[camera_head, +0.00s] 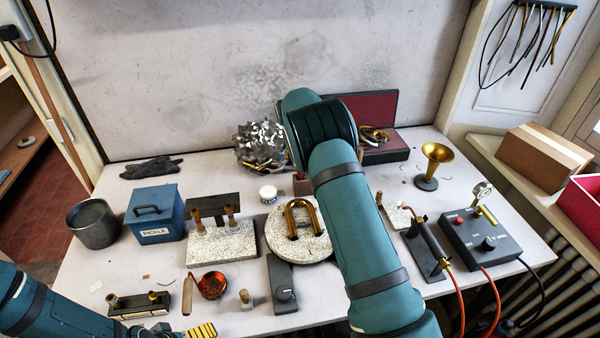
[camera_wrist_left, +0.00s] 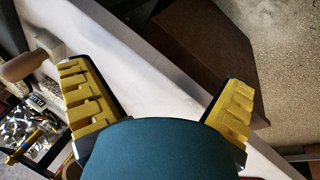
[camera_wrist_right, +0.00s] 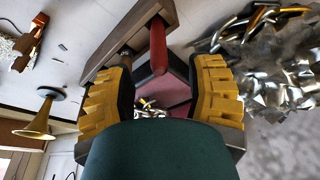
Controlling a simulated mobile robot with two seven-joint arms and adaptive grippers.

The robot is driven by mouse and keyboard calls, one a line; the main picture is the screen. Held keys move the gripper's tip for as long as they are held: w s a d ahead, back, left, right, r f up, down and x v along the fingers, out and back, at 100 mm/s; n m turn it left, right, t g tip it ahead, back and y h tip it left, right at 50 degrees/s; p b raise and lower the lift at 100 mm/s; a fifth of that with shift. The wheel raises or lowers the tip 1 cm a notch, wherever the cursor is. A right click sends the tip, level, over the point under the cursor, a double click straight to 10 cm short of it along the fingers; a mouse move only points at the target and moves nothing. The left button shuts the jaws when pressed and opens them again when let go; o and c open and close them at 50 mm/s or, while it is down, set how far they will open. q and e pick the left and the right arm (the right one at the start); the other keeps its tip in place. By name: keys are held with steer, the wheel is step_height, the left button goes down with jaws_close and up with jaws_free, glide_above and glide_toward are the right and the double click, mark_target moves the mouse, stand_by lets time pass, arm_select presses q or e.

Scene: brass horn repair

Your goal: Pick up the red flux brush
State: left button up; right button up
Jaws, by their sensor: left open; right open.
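The red flux brush (camera_wrist_right: 158,45) shows in the right wrist view, its red handle in a wooden holder (camera_wrist_right: 112,60) between my fingers' directions. My right gripper (camera_wrist_right: 165,95) is open, with one yellow-padded finger on each side of the brush; I cannot tell whether either touches it.
A heap of shiny metal scrap (camera_head: 258,146) and an open red-lined case (camera_head: 385,150) stand near my right arm. A round soldering board (camera_head: 275,240), a small white jar (camera_head: 268,193) and a brass bell on a stand (camera_head: 433,160) are around it. The blue pickle box (camera_head: 155,215) is at left.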

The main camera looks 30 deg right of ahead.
steer(key=x, duration=0.5)
steer(key=shift+f, duration=0.35)
steer(key=shift+r, duration=0.1)
jaws_close()
